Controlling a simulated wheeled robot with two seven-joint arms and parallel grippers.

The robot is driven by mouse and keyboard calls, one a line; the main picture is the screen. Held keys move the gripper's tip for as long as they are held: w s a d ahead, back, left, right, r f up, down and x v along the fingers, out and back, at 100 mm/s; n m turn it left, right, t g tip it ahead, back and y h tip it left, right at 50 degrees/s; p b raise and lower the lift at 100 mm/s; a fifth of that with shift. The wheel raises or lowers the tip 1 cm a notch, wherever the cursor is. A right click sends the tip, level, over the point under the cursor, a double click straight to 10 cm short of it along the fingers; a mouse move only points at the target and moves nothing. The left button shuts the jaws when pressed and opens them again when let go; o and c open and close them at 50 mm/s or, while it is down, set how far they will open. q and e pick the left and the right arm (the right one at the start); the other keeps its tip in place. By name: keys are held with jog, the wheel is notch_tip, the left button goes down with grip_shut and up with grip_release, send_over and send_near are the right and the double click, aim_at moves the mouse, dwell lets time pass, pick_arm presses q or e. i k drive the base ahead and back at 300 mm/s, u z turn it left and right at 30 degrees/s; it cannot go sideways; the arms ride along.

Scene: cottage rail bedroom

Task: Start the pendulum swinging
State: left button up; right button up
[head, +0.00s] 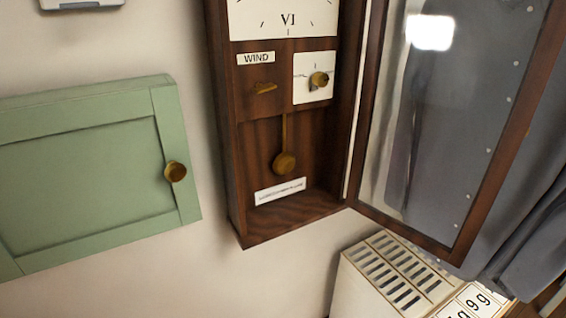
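The brass pendulum (284,162) hangs on a thin rod inside the dark wooden wall clock (228,150). It hangs straight down and nothing touches it. The clock's glass door (440,120) stands open to the right. Above the pendulum are a brass winding key (264,88) beside a "WIND" label (256,58) and a brass knob (319,79) on a white plate. Neither of my grippers is in view.
A green cabinet door (80,180) with a round brass knob (175,171) is left of the clock. Below right stand a cream slotted box (390,275) and number cards (478,300). A grey curtain (505,80) hangs behind the glass door. The space before the pendulum is clear.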

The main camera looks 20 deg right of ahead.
aim_at(284, 164)
jog(key=k, duration=0.5)
jog(key=z, duration=1.5)
jog(key=i, duration=0.9)
jog(key=u, duration=1.6)
